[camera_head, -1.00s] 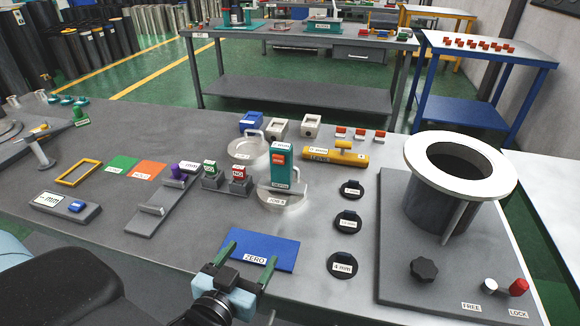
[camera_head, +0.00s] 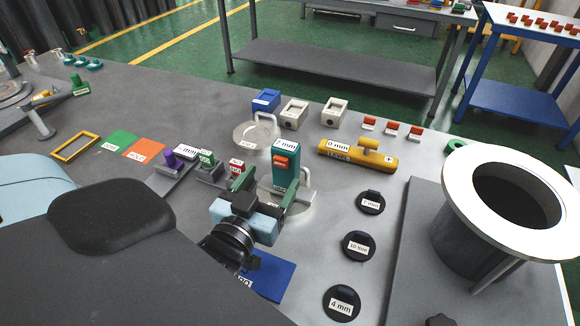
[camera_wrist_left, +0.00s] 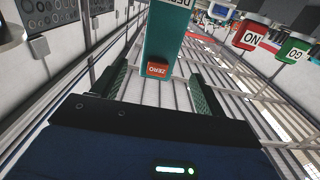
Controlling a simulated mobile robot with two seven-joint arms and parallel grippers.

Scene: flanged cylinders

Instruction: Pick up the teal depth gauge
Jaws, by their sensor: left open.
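The teal depth gauge (camera_head: 287,172) stands upright on a clear round base on the grey bench, with an orange block and a "7 mm" label near its top. My left gripper (camera_head: 266,186) is open just in front of it, hiding part of its lower body. In the left wrist view the gauge (camera_wrist_left: 160,40) lies between the lines of the two green fingers, with its red "ZERO" button (camera_wrist_left: 157,70) facing me. I cannot tell whether either finger touches it. My right gripper is not in view.
A yellow gauge (camera_head: 358,155) lies right of the teal one. Black discs (camera_head: 360,246) and a large flanged cylinder (camera_head: 505,215) stand further right. Small green and red labelled blocks (camera_head: 237,168) sit close on the left. A blue mat (camera_head: 272,278) lies partly under my arm.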

